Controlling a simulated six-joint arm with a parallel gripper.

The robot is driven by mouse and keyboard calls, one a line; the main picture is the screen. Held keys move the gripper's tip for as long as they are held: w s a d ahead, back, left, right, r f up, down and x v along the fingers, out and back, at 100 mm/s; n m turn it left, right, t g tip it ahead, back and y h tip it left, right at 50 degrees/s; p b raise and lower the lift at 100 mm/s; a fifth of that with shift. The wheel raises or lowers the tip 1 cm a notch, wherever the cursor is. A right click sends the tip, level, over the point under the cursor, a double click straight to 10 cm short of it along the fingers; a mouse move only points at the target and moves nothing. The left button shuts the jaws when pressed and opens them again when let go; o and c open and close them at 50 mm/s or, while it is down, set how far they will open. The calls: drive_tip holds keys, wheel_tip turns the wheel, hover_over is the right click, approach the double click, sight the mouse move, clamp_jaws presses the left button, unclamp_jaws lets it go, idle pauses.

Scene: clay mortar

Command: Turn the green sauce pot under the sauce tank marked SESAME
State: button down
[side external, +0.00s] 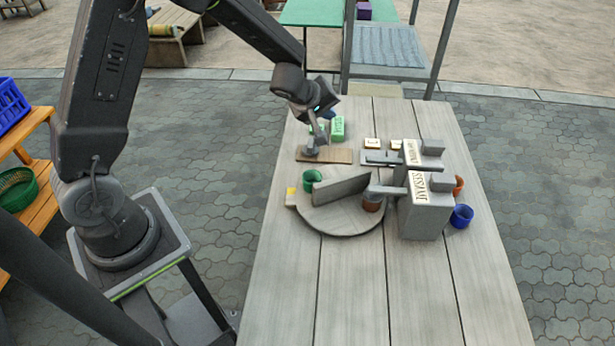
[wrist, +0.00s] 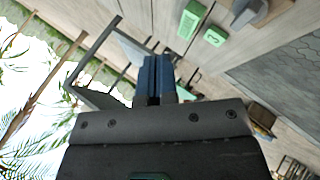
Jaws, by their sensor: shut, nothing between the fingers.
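The small green sauce pot (side external: 312,177) stands on the left back part of a round grey turntable (side external: 345,222), behind an upright grey divider (side external: 341,189). A brown pot (side external: 372,204) stands on its right side, by the spout (side external: 386,190) of the grey tank marked SESAME (side external: 420,218). A yellow mark (side external: 291,192) shows at the turntable's left edge. My gripper (side external: 329,114) is raised beyond the turntable, near green blocks, and apart from the pot. In the wrist view its blue fingers (wrist: 154,65) are together and empty.
A second marked tank (side external: 413,152) stands behind the SESAME tank. Blue (side external: 461,216) and orange (side external: 458,185) cups stand right of them. A brown board (side external: 335,156) with a grey handled piece (side external: 312,146) and green blocks (side external: 337,128) lie behind the turntable. The near table is clear.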

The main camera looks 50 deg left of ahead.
drive_tip(key=s+f+m+h, duration=0.1)
drive_tip(key=s+m+h, duration=0.3)
drive_tip(key=m, duration=0.4)
drive_tip(key=m+g+h, duration=0.3)
drive_tip(key=m+g, duration=0.3)
drive_tip(key=m, duration=0.4)
hover_over(307, 196)
wheel_tip(307, 196, down, 10)
drive_tip(key=shift+r, duration=0.15)
